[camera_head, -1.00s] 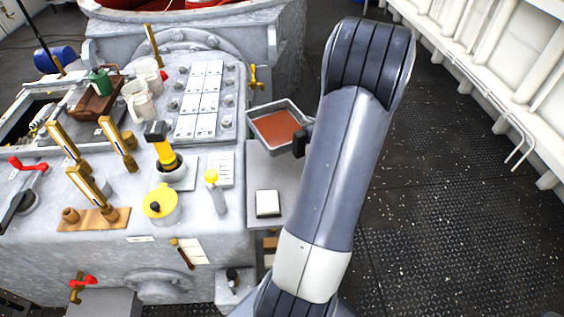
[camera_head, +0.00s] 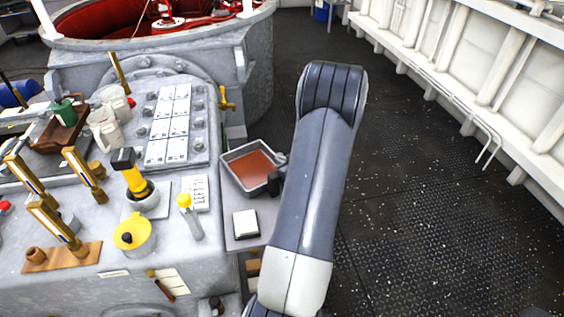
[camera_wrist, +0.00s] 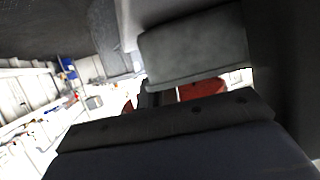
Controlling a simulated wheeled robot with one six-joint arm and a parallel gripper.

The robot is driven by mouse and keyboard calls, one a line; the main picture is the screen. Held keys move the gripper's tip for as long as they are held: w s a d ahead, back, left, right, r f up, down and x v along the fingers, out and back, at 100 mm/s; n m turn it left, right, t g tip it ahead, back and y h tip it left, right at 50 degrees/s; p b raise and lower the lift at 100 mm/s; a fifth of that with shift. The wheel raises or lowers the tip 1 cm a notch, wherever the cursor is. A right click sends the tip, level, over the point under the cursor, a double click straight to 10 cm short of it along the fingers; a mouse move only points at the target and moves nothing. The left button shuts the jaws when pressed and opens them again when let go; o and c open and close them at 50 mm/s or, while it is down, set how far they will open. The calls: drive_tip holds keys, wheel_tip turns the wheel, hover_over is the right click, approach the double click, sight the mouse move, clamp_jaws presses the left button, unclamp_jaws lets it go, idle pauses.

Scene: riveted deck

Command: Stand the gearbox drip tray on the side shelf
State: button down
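The drip tray (camera_head: 234,181) is a grey rectangular pan with reddish-brown liquid or lining inside, and it looks about level. The side shelf (camera_head: 231,204) is a narrow grey ledge along the right side of the gearbox. The tray is over the shelf's far part; I cannot tell whether it touches it. My gripper (camera_head: 278,174) is at the tray's right rim and appears shut on it, partly hidden by my arm. In the wrist view, my dark fingers (camera_wrist: 185,97) fill most of the picture, with a bit of red (camera_wrist: 202,91) between them.
Open dark deck (camera_head: 420,200) lies to the right.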

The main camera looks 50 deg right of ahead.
drive_tip(key=shift+f, duration=0.2)
drive_tip(key=c, duration=1.7)
unclamp_jaws()
drive_tip(key=shift+r, duration=0.1)
drive_tip(key=shift+r, duration=0.15)
drive_tip(key=p+v, duration=0.1)
drive_tip(key=v, duration=1.1)
